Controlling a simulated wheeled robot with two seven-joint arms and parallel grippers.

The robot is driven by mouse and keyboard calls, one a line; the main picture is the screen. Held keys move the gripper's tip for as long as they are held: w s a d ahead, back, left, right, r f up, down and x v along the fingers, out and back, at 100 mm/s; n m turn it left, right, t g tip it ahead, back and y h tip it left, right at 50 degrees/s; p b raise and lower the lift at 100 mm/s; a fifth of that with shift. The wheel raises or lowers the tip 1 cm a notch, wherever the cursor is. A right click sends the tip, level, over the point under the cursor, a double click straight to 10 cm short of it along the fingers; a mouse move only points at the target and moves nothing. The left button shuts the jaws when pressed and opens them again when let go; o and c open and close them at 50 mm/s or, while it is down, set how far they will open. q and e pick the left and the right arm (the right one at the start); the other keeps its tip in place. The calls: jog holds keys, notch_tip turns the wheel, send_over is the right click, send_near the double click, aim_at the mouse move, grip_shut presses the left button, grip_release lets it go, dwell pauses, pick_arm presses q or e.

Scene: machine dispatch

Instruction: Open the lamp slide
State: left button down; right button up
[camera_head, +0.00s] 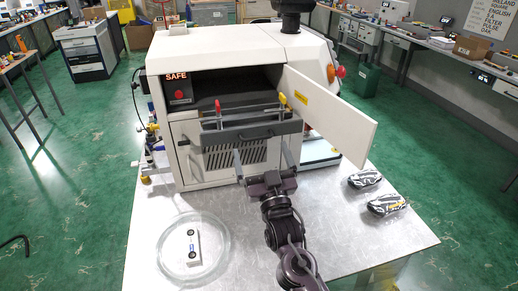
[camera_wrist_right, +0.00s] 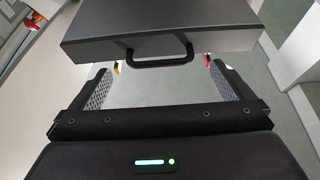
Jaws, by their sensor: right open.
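The lamp slide appears to be the dark flat drawer (camera_head: 250,134) at the front of the white machine (camera_head: 225,50), below its dark open chamber. In the right wrist view the slide (camera_wrist_right: 160,25) has a black bar handle (camera_wrist_right: 160,61) on its front. My right gripper (camera_head: 264,160) is open in front of the slide. In the right wrist view its two fingers (camera_wrist_right: 160,72) stand wide apart, one to each side of the handle, with nothing held. The handle shows clear space to both fingers. My left gripper is not in view.
The machine's white door (camera_head: 325,115) stands open to the right of the chamber. A round clear dish (camera_head: 165,262) with a small white device (camera_head: 193,246) lies front left. Two striped dark objects (camera_head: 364,178) (camera_head: 386,204) lie at right.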

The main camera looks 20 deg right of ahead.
jog(key=b+v, duration=0.1)
jog(key=v, duration=0.3)
dwell(0.3)
